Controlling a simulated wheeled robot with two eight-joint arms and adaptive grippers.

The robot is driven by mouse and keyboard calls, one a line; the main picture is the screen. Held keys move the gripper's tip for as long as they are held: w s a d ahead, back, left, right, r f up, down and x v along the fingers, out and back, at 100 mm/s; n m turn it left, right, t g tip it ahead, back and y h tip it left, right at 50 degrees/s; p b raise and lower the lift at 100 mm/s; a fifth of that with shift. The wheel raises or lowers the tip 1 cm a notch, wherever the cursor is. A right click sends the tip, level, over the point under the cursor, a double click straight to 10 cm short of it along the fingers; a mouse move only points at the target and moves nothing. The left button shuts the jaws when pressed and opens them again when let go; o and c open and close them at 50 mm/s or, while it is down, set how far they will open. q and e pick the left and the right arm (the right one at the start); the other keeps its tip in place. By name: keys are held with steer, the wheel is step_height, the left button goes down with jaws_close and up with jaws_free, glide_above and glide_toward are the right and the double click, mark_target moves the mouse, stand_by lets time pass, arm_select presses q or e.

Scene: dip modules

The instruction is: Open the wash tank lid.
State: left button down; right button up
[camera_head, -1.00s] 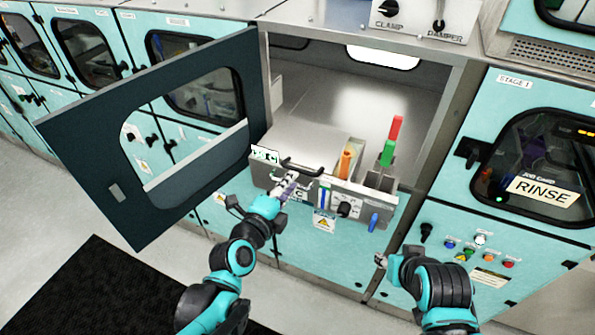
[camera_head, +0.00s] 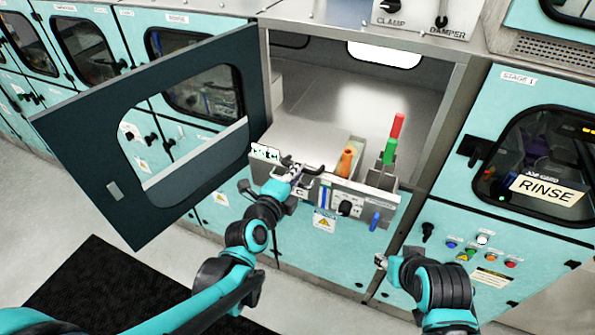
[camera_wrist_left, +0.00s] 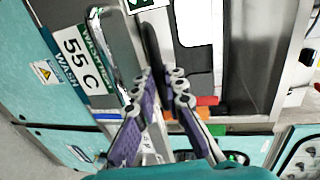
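The wash tank lid (camera_head: 308,137) is a flat steel panel lying shut over the left part of the tank inside the open cabinet. Its black bar handle (camera_head: 316,170) is at the front edge, above the tank's front panel. My left gripper (camera_head: 291,168) is at this handle and partly covers it. In the left wrist view the handle (camera_wrist_left: 151,45) reaches down to the gap between my left fingertips (camera_wrist_left: 162,75), which stand apart; contact is unclear. My right gripper (camera_head: 381,260) is low in front of the cabinets, away from the lid, its fingers too small to read.
The cabinet's dark door (camera_head: 60,125) stands swung open to the left, beside my left arm. An orange item (camera_head: 346,160) and green and red pieces (camera_head: 391,147) stand upright right of the lid. A RINSE cabinet (camera_head: 548,189) is at the right.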

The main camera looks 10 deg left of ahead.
arm_select(q)
steer(key=shift+r, duration=0.1)
steer(key=r+g+p, duration=0.1)
steer(key=r+p, duration=0.1)
steer(key=p, duration=0.1)
steer(key=w+r+g+p, duration=0.1)
steer(key=r+p, duration=0.1)
steer(key=p, duration=0.1)
steer(key=r+y+p, duration=0.1)
steer(key=r+p, duration=0.2)
steer(key=shift+w+d+r+g+p, duration=0.1)
steer(key=shift+w+d+g+p, duration=0.2)
steer(key=shift+g+p, duration=0.1)
steer(key=w+d+r+g+p, duration=0.1)
steer(key=w+r+g+p, duration=0.1)
steer(key=w+r+p, duration=0.2)
steer(key=shift+d+r+y+p, duration=0.15)
steer(key=shift+r+y+p, duration=0.25)
steer(key=shift+r+p, duration=0.75)
steer(key=shift+w+r, duration=0.1)
steer(key=shift+r, duration=0.05)
steer(key=c, duration=1.9)
jaws_free()
steer(key=shift+o, duration=0.2)
steer(key=v, duration=1.2)
steer(key=shift+w+r, duration=0.15)
steer(key=shift+w, duration=0.05)
